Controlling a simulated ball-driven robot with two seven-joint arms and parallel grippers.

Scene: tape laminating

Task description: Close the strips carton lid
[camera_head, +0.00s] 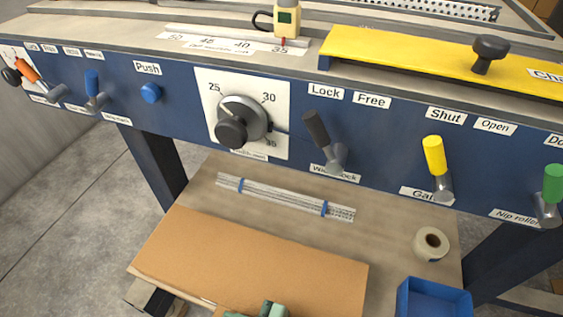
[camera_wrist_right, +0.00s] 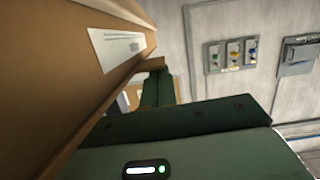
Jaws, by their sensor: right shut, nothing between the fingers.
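The strips carton (camera_head: 250,262) is a brown cardboard box on the lower shelf, seen from above. Its broad top panel looks nearly flat; whether its near edge is fully down I cannot tell, as the picture's bottom edge cuts it off. Green parts of a gripper (camera_head: 268,310), apparently my right one, show at the carton's near edge. In the right wrist view, brown cardboard (camera_wrist_right: 60,75) with a white label fills the left side. My right gripper (camera_wrist_right: 160,88) is shut and empty, its green fingers close beside the cardboard edge; contact is unclear. My left gripper is not in view.
The blue machine panel (camera_head: 180,118) with levers and a dial overhangs the shelf (camera_head: 300,178). A bundle of strips (camera_head: 285,197) lies behind the carton. A tape roll (camera_head: 431,243) and a blue bin (camera_head: 432,299) are to its right.

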